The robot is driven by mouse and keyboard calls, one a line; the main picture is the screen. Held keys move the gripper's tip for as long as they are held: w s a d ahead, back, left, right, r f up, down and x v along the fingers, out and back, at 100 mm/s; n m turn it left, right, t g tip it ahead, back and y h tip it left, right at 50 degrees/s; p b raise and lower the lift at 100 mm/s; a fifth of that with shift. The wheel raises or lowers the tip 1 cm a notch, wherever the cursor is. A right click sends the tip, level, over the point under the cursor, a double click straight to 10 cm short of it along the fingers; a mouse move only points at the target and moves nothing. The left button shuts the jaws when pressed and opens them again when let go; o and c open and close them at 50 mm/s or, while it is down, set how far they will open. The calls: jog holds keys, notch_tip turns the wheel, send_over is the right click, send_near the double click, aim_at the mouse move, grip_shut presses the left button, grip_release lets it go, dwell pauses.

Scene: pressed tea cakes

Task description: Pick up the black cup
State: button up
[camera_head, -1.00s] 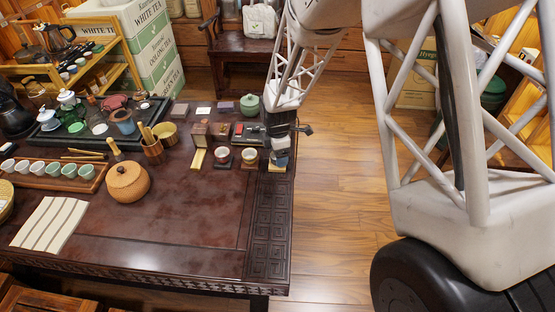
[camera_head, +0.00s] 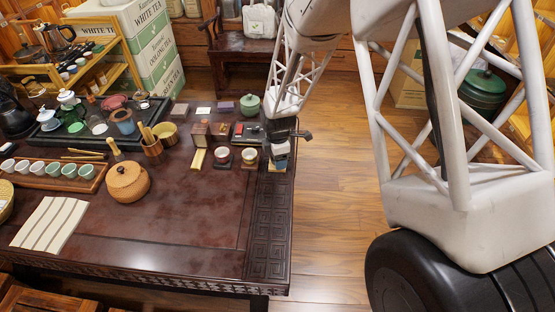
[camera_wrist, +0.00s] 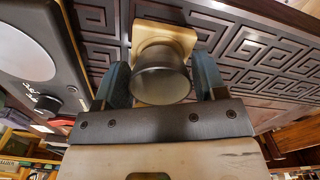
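The black cup (camera_wrist: 160,83) is dark and shiny and stands on a small square pale wooden coaster (camera_wrist: 186,37). My gripper (camera_wrist: 162,74) reaches down around it in the wrist view, with one blue-grey finger on each side. The fingers look open, with thin gaps to the cup. In the head view my gripper (camera_head: 281,158) is over the table's right edge strip, just above the pale coaster (camera_head: 277,168). The cup is mostly hidden there by the gripper.
Two other small cups stand left of my gripper, one (camera_head: 222,155) farther and one (camera_head: 249,155) nearer. A green lidded jar (camera_head: 249,105) stands behind. The table's front right (camera_head: 200,230) is clear.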

jog(key=c, duration=0.6)
jog(key=shift+r, duration=0.1)
jog(key=shift+r, duration=0.7)
notch_tip(320, 180, up, 2)
jog(key=s+d, duration=0.1)
jog(key=s, duration=0.4)
jog(key=s+d+r, duration=0.1)
jog(key=s+d, duration=0.1)
jog(key=s, duration=0.3)
jog(key=s+d, duration=0.2)
jog(key=s, duration=0.3)
jog(key=shift+d+r, duration=0.15)
jog(key=shift+r, duration=0.05)
